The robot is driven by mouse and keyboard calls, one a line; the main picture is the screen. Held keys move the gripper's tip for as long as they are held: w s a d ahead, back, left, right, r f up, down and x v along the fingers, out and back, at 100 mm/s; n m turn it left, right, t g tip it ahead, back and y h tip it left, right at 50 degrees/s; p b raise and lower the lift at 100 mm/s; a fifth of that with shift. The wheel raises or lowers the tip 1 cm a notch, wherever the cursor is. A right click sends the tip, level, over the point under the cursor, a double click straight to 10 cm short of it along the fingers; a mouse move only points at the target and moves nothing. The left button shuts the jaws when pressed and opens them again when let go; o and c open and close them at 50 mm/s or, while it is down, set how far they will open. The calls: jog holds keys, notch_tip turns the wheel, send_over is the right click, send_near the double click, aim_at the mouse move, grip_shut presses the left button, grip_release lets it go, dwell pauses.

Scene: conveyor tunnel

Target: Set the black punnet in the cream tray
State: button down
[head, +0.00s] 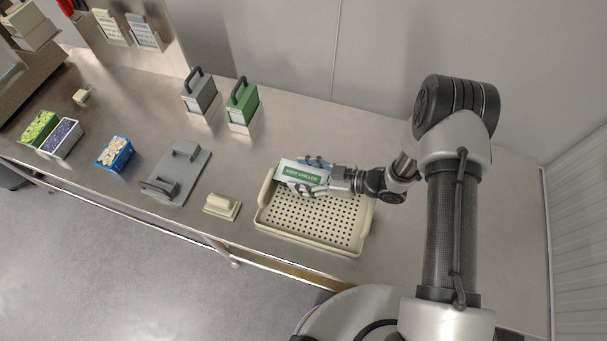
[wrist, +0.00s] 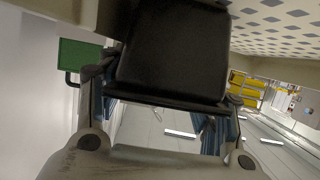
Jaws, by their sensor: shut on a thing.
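The cream tray (head: 318,240) is a shallow perforated tray with raised end handles, lying on the steel counter. My gripper (head: 307,178) is over the tray's back left part, shut on the black punnet. In the head view, the held punnet shows a white and green "KEEP CHILLED" label (head: 301,174), and the fingers cover part of it. In the wrist view, the black punnet (wrist: 175,55) fills the space between the fingers. Part of the perforated tray (wrist: 285,22) shows at the upper right there. I cannot tell whether the punnet touches the tray.
Left of the tray are a small cream handled block (head: 222,207) and a grey handled plate (head: 176,175). Grey (head: 199,93) and green (head: 242,103) handled boxes stand behind. The counter right of the tray is clear.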

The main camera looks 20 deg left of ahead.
jog(key=c, duration=0.5)
grip_release()
jog(key=shift+f, duration=0.15)
jog(key=shift+r+p, duration=0.25)
jog(key=shift+p, duration=0.05)
jog(key=p+v, duration=0.2)
jog(key=v, duration=1)
